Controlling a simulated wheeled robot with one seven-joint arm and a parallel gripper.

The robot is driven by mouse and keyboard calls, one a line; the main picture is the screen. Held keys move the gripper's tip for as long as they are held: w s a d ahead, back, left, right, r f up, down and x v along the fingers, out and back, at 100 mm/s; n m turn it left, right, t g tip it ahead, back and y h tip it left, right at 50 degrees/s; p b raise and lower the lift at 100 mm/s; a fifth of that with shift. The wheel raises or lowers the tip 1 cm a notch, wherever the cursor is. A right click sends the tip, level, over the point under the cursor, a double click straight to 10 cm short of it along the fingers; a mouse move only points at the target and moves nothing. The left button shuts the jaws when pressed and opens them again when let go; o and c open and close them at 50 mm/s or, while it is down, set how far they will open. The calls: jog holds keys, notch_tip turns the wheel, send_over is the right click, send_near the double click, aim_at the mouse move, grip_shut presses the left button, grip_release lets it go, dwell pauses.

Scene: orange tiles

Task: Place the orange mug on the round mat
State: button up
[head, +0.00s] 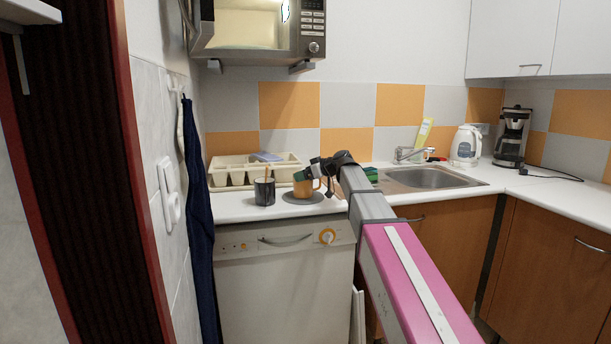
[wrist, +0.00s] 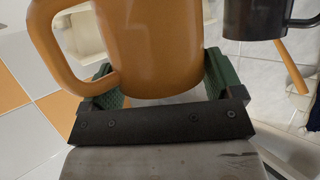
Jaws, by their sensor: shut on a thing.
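The orange mug (head: 306,189) is upright over the grey round mat (head: 303,202) on the white counter. I cannot tell whether its base touches the mat or hangs just above it. My gripper (head: 309,174) reaches in from the right and is shut on the orange mug. In the wrist view the orange mug (wrist: 160,45) sits between the two green finger pads of my gripper (wrist: 162,82), its handle to the left. The mat is not clearly seen in the wrist view.
A dark mug (head: 264,192) with a stick in it stands just left of the mat; it also shows in the wrist view (wrist: 252,18). A cream dish rack (head: 232,187) is behind. The sink (head: 432,178), kettle (head: 466,146) and coffee maker (head: 512,137) are to the right.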

jog(key=o, duration=1.1)
jog(key=shift+s+d+r, duration=0.1)
jog(key=shift+d, duration=0.05)
jog(key=v, duration=1.1)
jog(key=shift+s+d+r, duration=0.1)
jog(key=shift+d+r, duration=0.05)
jog(key=shift+d, duration=0.1)
